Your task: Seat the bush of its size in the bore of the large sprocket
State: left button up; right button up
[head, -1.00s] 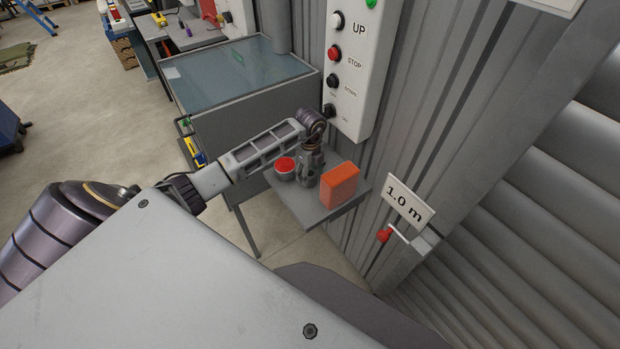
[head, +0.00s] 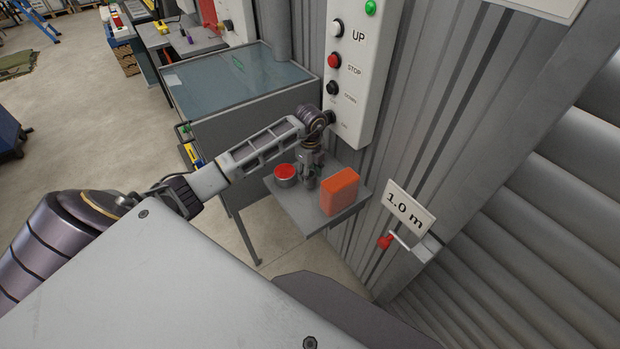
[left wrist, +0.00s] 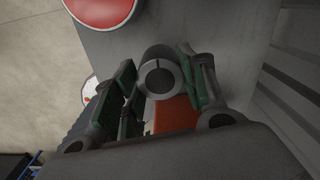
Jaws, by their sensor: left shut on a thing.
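My left gripper (head: 310,183) is over the small grey shelf, between a red-topped tin and an orange box. In the left wrist view its green-padded fingers (left wrist: 163,85) are shut on a grey cylindrical bush (left wrist: 157,77), whose round end and dark bore face the camera. I cannot tell whether the bush touches the shelf. In the head view the bush is too small to make out clearly. The large sprocket is not seen in these frames. My right gripper is not in view.
The shelf (head: 290,207) carries the red-topped tin (head: 285,174) and the orange box (head: 340,192), both close to the gripper. A corrugated wall with a button panel (head: 347,75) stands behind.

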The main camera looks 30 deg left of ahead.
pick_arm(q)
jog(key=shift+r+b, duration=0.35)
jog(key=shift+r, duration=3.05)
jog(key=shift+s, duration=0.1)
